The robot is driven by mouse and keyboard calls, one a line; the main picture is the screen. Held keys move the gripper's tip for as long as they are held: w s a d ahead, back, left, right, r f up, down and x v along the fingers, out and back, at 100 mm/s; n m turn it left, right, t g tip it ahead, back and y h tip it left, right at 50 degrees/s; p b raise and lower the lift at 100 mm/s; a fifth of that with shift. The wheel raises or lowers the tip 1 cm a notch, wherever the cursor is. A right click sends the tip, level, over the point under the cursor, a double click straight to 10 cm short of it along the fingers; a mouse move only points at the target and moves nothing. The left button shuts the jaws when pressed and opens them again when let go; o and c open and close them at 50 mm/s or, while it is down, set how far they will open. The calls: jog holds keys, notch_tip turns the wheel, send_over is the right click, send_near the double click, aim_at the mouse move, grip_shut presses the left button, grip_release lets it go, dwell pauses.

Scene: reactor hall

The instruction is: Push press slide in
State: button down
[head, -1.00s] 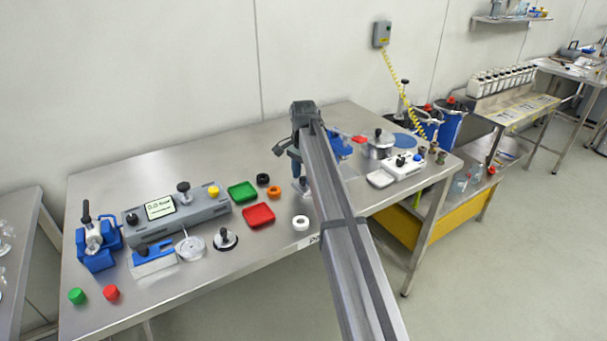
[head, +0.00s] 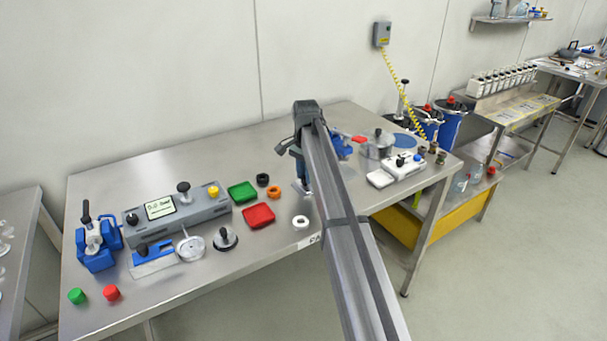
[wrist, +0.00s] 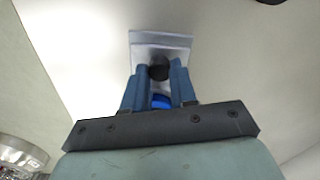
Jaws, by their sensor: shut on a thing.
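In the wrist view my gripper (wrist: 159,72) is shut, with its two blue fingers on either side of a black knob (wrist: 158,71). The knob stands by a pale grey plate (wrist: 160,39), and a bright blue part (wrist: 161,101) shows between the fingers nearer the wrist. In the head view my arm covers most of the gripper and the held part, over the middle of the steel table. A blue device (head: 341,147), partly hidden, stands just right of my arm. I cannot tell how the plate sits against it.
Left on the steel table (head: 130,190) are a blue clamp-like device (head: 95,248), a grey display unit (head: 175,212), and green (head: 242,191) and red (head: 258,215) trays. A steel pot (head: 377,148) and white scale (head: 397,168) stand right.

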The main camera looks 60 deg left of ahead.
jog(key=w, duration=0.6)
jog(key=shift+w, duration=0.15)
jog(key=c, duration=0.9)
grip_release()
jog(key=shift+r, duration=0.1)
notch_tip(320, 180, up, 14)
jog(key=shift+f, duration=0.2)
